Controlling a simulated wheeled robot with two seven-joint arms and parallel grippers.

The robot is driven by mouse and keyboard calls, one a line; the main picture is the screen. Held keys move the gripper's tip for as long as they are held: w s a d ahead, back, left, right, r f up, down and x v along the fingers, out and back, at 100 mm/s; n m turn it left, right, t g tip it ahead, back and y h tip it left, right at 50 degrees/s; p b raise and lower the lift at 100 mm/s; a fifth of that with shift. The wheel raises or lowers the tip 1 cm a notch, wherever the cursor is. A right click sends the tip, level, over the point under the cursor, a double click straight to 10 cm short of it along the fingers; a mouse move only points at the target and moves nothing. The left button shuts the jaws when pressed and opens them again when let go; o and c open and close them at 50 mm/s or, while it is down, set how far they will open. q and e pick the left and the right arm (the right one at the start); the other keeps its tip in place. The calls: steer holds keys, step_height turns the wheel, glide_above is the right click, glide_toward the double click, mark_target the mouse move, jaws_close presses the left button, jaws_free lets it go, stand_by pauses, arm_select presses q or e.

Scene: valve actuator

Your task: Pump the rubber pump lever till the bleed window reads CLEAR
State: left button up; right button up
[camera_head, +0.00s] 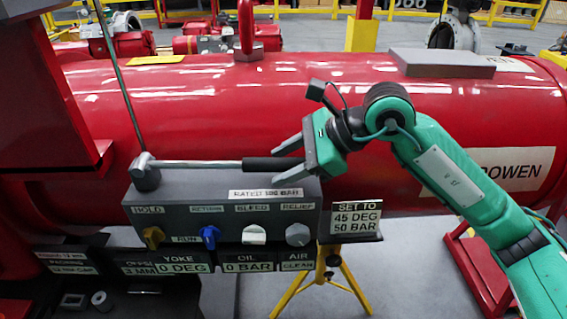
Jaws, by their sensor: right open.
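The pump lever has a silver rod (200,164) and a black rubber grip (262,164). It lies nearly level above the grey pump box (165,193), its pivot at the left end. My right gripper (277,164) is open at the right end of the grip, one finger above it and one below in the picture. I cannot tell whether either finger touches it. The window marked AIR (297,265) appears to read CLEAR in small text. The OIL window (248,267) reads 0 BAR and the YOKE window (182,268) reads 0 DEG. My left gripper is out of view.
A SET TO sign (356,218) stands right on a yellow tripod (325,277). A large red cylinder (200,105) lies behind.

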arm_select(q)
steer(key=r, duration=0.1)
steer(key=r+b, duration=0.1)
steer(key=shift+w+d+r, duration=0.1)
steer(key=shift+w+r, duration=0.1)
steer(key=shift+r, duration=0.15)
arm_select(e)
steer(key=v, duration=1.3)
steer(key=shift+d+r, duration=0.1)
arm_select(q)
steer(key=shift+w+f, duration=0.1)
